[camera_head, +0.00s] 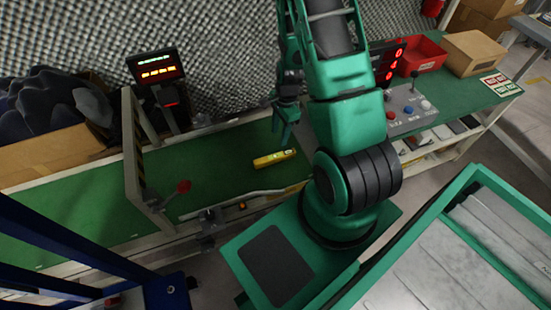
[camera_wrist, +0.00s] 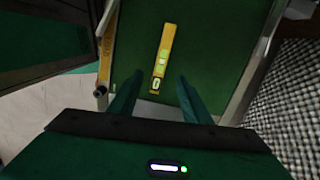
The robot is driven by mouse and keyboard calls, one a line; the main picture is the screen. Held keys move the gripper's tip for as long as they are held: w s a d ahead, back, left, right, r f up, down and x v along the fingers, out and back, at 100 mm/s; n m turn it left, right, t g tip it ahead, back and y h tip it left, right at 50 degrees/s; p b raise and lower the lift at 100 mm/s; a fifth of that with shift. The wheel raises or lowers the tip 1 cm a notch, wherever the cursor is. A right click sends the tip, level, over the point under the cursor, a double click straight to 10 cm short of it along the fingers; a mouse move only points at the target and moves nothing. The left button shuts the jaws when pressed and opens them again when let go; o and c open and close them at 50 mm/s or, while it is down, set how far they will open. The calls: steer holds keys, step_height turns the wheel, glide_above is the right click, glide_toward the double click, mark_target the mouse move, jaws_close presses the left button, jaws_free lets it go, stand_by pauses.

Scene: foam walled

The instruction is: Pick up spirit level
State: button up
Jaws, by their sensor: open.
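The spirit level (camera_head: 274,158) is a short yellow bar lying on the green conveyor belt, near its right end in the head view. In the wrist view the spirit level (camera_wrist: 164,55) lies lengthwise ahead of my gripper, with pale green vials along it. My gripper (camera_head: 284,127) is above the belt, a little up and right of the level in the head view. In the wrist view my gripper (camera_wrist: 157,82) shows two green fingers spread apart, with nothing held between them. The near end of the level appears between the fingertips; the height gap is hard to judge.
The green belt (camera_head: 75,218) has metal side rails, and a frame with a red knob (camera_head: 184,186) stands across it at left. A display (camera_head: 156,66) stands behind. A red bin (camera_head: 420,55) and cardboard box (camera_head: 474,52) sit on the right bench. The belt around the level is clear.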

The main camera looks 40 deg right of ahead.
step_height(320, 180, down, 3)
steer(key=m, duration=0.1)
glide_above(275, 156)
steer(key=f, duration=0.5)
steer(key=shift+s+d+f, duration=0.15)
steer(key=shift+s+f, duration=0.1)
steer(key=shift+s, duration=0.1)
steer(key=shift+w+f, duration=0.15)
steer(key=shift+f, duration=1.2)
steer(key=shift+w+f, duration=0.15)
steer(key=shift+f, duration=1.15)
jaws_close()
